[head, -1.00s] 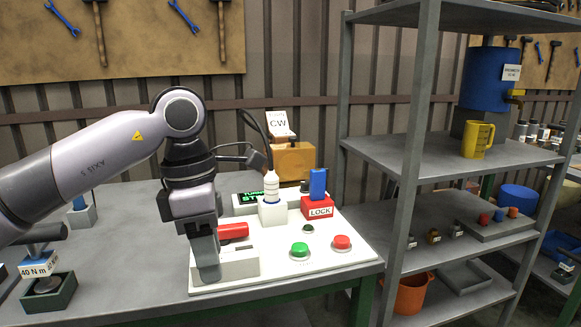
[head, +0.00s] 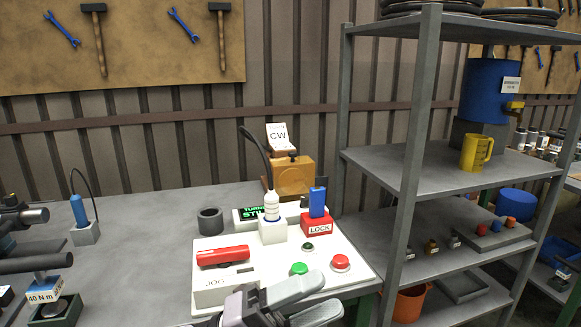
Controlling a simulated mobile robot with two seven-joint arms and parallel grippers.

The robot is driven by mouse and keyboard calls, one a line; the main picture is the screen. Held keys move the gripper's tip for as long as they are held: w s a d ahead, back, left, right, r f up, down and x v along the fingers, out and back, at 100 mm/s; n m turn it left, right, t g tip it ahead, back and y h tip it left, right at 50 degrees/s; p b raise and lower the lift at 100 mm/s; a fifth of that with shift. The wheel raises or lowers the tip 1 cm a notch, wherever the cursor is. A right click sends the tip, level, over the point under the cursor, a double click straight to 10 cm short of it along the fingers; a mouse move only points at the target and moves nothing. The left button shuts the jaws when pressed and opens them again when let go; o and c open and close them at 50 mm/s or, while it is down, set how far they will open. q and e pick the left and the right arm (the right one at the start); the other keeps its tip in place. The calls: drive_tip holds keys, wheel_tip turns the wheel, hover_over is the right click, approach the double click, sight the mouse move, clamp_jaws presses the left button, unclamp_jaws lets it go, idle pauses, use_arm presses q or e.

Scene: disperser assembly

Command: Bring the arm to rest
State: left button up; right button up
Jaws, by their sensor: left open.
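My left gripper (head: 329,293) is at the bottom of the head view, low in front of the white control panel (head: 343,282). Its two grey fingers point right and stand apart, with nothing between them. It covers part of the panel's front edge. On the panel are a red bar (head: 222,256) on the JOG block, a green button (head: 299,269), a red button (head: 341,262) and a red LOCK block (head: 317,228) with a blue lever. My right gripper is not in view.
A dark ring (head: 210,221) and an orange-brown box (head: 294,176) with a CW sign stand behind. A 40 N m tool holder (head: 62,308) is at left. A grey shelf (head: 410,160) stands at right.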

use_arm(q)
drive_tip(key=w+a+f+n+t+y+p, duration=0.25)
drive_tip(key=a+f+n+t+y, duration=1.25)
drive_tip(key=n, duration=1)
drive_tip(key=s+a+f+n+g+y+p, duration=0.1)
drive_tip(key=s+a+f+n+g+y, duration=0.2)
drive_tip(key=s+f, duration=0.4)
drive_tip(key=s+a+f+n+g+y+p, duration=0.1)
drive_tip(key=s+a+f+n+g+y, duration=0.2)
drive_tip(key=s+f, duration=0.4)
drive_tip(key=shift+s+a+f+n+g, duration=0.4)
drive_tip(key=shift+a+f+n+g, duration=0.1)
drive_tip(key=shift+a+f+n, duration=0.5)
